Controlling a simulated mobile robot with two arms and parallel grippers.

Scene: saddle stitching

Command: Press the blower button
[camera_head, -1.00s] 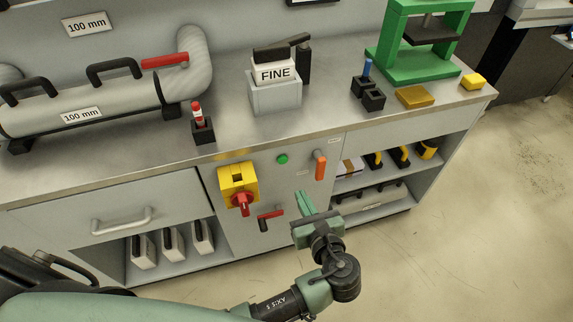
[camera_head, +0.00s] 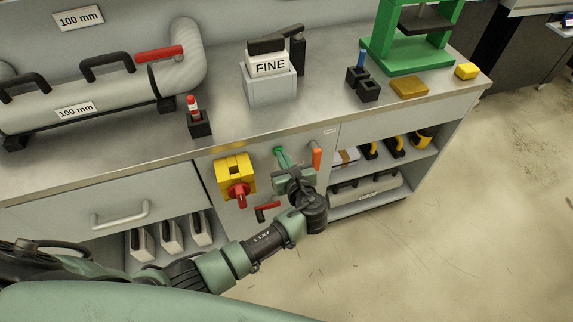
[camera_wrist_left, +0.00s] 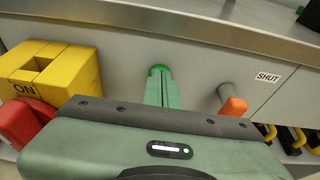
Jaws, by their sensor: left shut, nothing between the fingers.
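The blower button is a small green round button (camera_wrist_left: 158,69) on the grey cabinet front, below the worktop edge. My left gripper (camera_head: 280,153) is shut and empty, with its green fingers pointing at the button. In the left wrist view the fingertips (camera_wrist_left: 162,76) overlap the button's lower part, and only its upper rim shows. In the head view the fingers hide nearly all of it. I cannot tell whether the tips touch or press it. My right gripper is not in view.
A yellow switch box (camera_head: 232,174) with a red knob (camera_head: 238,191) is left of the button. An orange-handled lever (camera_head: 316,157) is close on the right, and a red-handled lever (camera_head: 267,207) lies below. The worktop edge (camera_head: 262,132) overhangs above.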

